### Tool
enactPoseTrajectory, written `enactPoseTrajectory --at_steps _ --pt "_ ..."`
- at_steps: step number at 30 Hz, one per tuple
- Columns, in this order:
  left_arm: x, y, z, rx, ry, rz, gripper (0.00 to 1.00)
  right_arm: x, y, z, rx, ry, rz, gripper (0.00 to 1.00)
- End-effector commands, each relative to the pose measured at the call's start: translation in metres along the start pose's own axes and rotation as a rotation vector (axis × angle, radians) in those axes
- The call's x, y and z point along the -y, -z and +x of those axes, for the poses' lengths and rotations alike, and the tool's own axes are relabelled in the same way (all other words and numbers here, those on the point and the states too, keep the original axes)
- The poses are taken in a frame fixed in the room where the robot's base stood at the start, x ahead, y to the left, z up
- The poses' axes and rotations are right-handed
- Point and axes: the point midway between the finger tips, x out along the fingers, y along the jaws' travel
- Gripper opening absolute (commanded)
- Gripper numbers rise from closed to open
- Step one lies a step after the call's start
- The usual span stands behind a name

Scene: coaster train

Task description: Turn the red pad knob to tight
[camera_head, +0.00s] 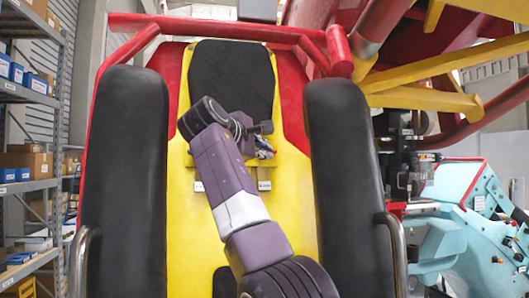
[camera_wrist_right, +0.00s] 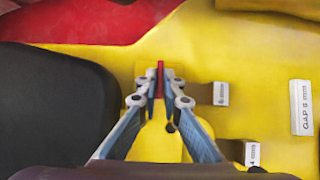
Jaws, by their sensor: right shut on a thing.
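The red pad knob (camera_wrist_right: 160,68) shows in the right wrist view as a thin upright red piece on the yellow panel (camera_wrist_right: 255,60). My right gripper (camera_wrist_right: 160,84) is shut on it, with one fingertip on each side. In the head view my right gripper (camera_head: 265,150) is in front of the yellow seat back, below the black head pad. The knob cannot be made out there behind the gripper. Which setting the knob points to cannot be read. My left gripper is not in view.
White tags (camera_wrist_right: 220,93) stand on the yellow panel right of the knob, one a gap label (camera_wrist_right: 302,107). Black side pads (camera_head: 125,180) and (camera_head: 340,170) flank the seat. Red tubes and yellow beams (camera_head: 440,72) are at upper right. Shelves (camera_head: 30,160) stand at left.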

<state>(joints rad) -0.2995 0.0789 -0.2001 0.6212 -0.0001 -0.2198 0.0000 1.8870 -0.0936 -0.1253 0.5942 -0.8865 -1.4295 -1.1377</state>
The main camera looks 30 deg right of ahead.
Motion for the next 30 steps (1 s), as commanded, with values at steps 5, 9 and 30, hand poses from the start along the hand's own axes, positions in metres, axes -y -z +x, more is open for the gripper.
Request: enactPoseTrajectory --at_steps 5,9,30 --pt "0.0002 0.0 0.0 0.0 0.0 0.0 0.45 -0.0012 -0.0001 -0.0003 -0.001 0.023 0.034 0.0" --pt "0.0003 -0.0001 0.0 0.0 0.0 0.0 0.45 -0.001 0.0002 -0.0001 -0.001 0.033 0.047 0.0" --pt "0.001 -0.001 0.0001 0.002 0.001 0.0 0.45 -0.0006 0.0003 0.0002 -0.002 0.037 0.051 0.24"
